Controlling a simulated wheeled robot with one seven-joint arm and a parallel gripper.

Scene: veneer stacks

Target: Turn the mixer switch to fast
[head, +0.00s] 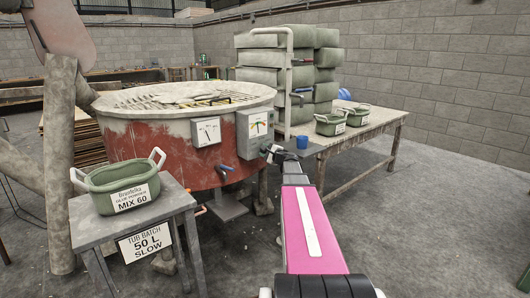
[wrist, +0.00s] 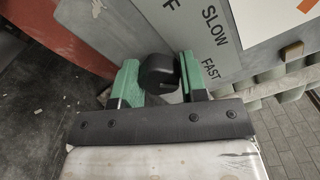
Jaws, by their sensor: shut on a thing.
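The mixer (head: 150,145) is a large worn red tub with a pale grated top, left of centre in the head view. A grey control box (head: 243,146) with a coloured dial is on its right side. In the wrist view, the black switch knob (wrist: 158,72) sits between the green fingers of my gripper (wrist: 157,80), which is shut on it. The panel (wrist: 222,42) beside the knob reads SLOW and FAST, with a letter F partly showing. I cannot tell which label the knob points to. In the head view, my gripper (head: 271,152) is at the box's lower right.
A small table (head: 175,204) at the left holds a green tub (head: 122,187) marked MIX 60; its sign (head: 146,243) reads TUB BATCH 50 L SLOW. Floor at right is clear.

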